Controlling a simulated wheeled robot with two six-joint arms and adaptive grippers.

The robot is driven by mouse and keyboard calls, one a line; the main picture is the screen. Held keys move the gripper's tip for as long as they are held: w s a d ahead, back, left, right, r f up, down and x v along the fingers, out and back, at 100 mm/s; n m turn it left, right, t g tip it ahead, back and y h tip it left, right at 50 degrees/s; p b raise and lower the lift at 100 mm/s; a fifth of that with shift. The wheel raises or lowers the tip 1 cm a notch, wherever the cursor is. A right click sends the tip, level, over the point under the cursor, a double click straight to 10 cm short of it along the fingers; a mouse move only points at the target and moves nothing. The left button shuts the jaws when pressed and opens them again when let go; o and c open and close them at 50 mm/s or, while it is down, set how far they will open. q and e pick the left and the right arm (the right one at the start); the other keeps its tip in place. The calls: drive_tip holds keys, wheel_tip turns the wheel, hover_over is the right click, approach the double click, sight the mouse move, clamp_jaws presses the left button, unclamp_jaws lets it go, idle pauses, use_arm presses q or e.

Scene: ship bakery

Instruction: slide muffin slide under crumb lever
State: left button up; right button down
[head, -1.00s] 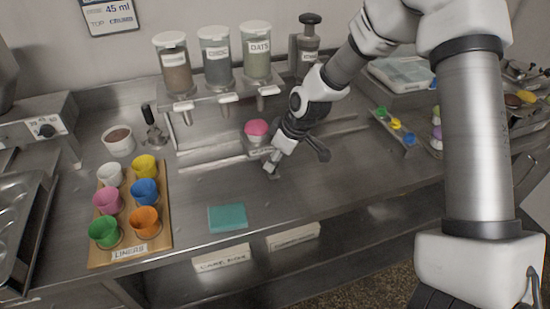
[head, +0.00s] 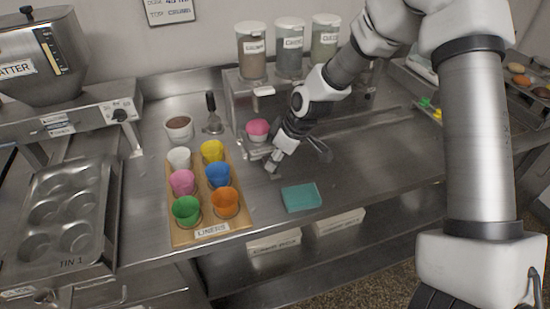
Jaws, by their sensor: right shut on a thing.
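The muffin slide (head: 259,149) is a small grey carriage holding a pink cup (head: 257,129), on a rail on the steel counter. It sits below the leftmost jar of the dispenser rack. The crumb lever (head: 263,92) appears to be the white-tipped one under that jar, just above the cup; the jar label is blurred. My right gripper (head: 272,167) is shut at the slide's front right side, apparently on its handle, which the fingers mostly hide. My left gripper is out of view.
A board with several coloured liner cups (head: 243,222) stands to the left, with a brown-filled bowl (head: 178,128) behind it. A teal pad (head: 301,197) lies in front. A muffin tin (head: 98,198) is at far left. The counter right of the pad is clear.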

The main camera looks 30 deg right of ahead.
drive_tip(key=shift+s+f, duration=0.1)
drive_tip(key=c, duration=0.8)
unclamp_jaws()
drive_tip(key=shift+a, duration=0.1)
drive_tip(key=shift+w+a, duration=0.2)
drive_tip(key=shift+a, duration=0.05)
drive_tip(key=shift+d+r, duration=0.1)
drive_tip(key=shift+r, duration=0.1)
drive_tip(key=v, duration=1.1)
drive_tip(key=shift+s+r, duration=0.1)
drive_tip(key=shift+r, duration=0.2)
